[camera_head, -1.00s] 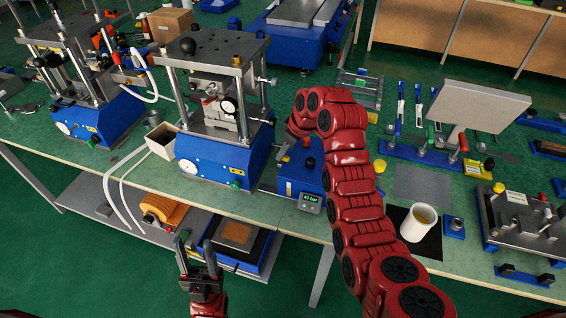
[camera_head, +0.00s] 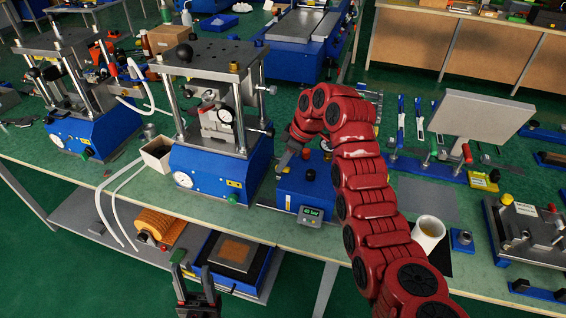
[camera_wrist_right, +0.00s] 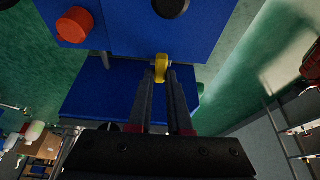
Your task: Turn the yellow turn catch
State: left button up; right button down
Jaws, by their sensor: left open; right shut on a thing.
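The yellow turn catch (camera_wrist_right: 161,69) shows in the right wrist view, low on the face of a blue box (camera_wrist_right: 130,30). My right gripper (camera_wrist_right: 162,77) is shut on it, with one dark finger on each side. In the head view my right gripper (camera_head: 286,158) is at the left side of the blue box with the pressure display (camera_head: 311,213). The catch cannot be made out there. My left gripper (camera_head: 193,270) is open and empty, low in the picture in front of the bench.
The box carries a red knob (camera_wrist_right: 74,24) and a black knob (camera_wrist_right: 170,6). A blue-based press (camera_head: 210,170) stands close left of it. A white mug (camera_head: 428,235) stands to the right, beside my right arm. The floor in front of the bench is clear.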

jog(key=c, duration=0.8)
grip_release()
jog(key=shift+c, duration=0.2)
jog(key=v, duration=1.7)
jog(key=shift+r, duration=0.25)
